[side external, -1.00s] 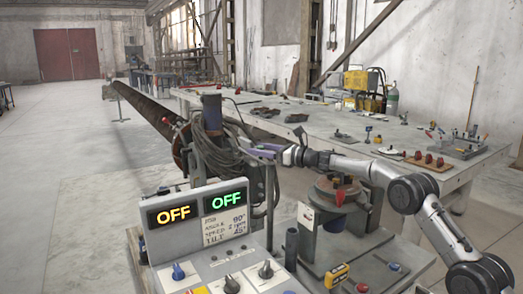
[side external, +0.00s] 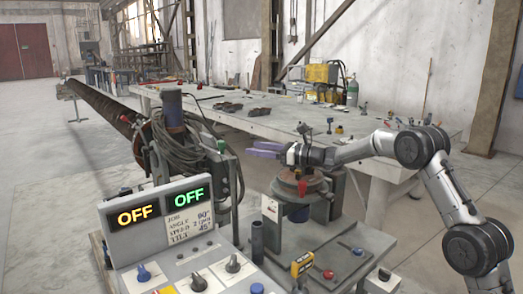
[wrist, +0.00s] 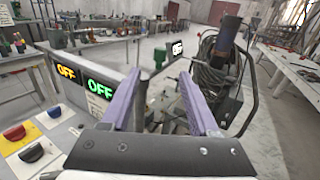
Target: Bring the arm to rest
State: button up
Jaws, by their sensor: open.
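My gripper (side external: 253,149), with purple fingers, is held in the air and points left in the side external view, near the coiled cables of the positioner. In the wrist view its two fingers (wrist: 162,76) stand apart with nothing between them. My arm reaches in from the right, bent at its joints. The control panel (side external: 165,240) stands at the front left with two lit displays (side external: 160,206), both reading OFF. They also show at left in the wrist view (wrist: 85,82).
Coiled cables (side external: 185,145) hang on the positioner, left of my gripper. A round turntable (side external: 303,182) with a red pointer stands below my wrist. A yellow device (side external: 302,264) lies on the front bench. A long auger (side external: 98,104) runs to the back left. A cluttered worktable (side external: 240,120) stands behind.

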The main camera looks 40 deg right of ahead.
jog(key=shift+s+d, duration=0.2)
jog(key=shift+s, duration=0.25)
